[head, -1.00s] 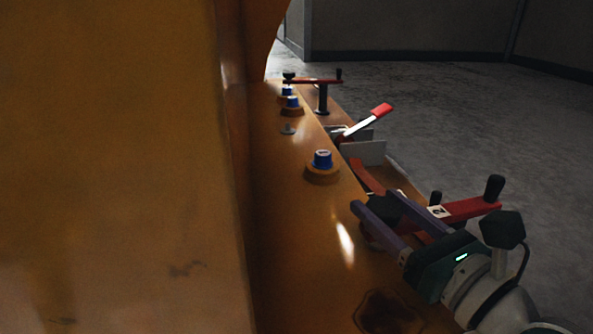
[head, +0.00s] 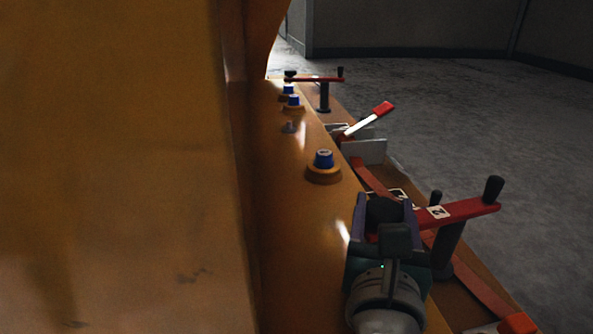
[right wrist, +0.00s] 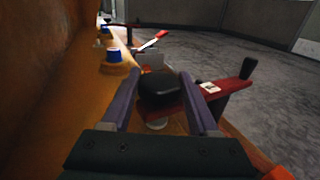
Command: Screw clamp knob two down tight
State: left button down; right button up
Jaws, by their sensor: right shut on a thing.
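Clamp knob two is a dark knob (head: 384,210) at the inner end of a red clamp arm (head: 465,210) marked "2". In the right wrist view the knob (right wrist: 158,88) sits between my two purple fingers, with the red arm (right wrist: 232,90) running off to the right. My right gripper (head: 384,205) is shut on the knob and points away along the ledge. The knob's threaded part is mostly hidden, and I cannot tell how far down it is screwed. My left gripper is not in view.
A large orange casting wall (head: 110,160) rises close on the left. Blue-capped parts (head: 323,159) stand along the orange ledge. Beyond are a red-handled lever (head: 370,118) and another red clamp arm (head: 316,80). An upright black handle (head: 493,188) stands right of the gripper. The grey floor at right is clear.

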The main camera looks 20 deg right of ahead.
jog(key=shift+m+g+h, duration=0.6)
jog(key=shift+h, duration=0.1)
jog(key=shift+r, duration=0.1)
jog(key=o, duration=1.4)
jog(key=shift+w, duration=0.1)
jog(key=shift+s+a, duration=0.25)
jog(key=shift+s, duration=0.05)
jog(key=p+v, duration=0.2)
jog(key=v, duration=0.6)
jog(key=shift+s+a+p, duration=0.2)
jog(key=shift+a+p, duration=0.1)
jog(key=shift+a, duration=0.05)
jog(key=shift+s+a, duration=0.15)
jog(key=shift+s, duration=0.05)
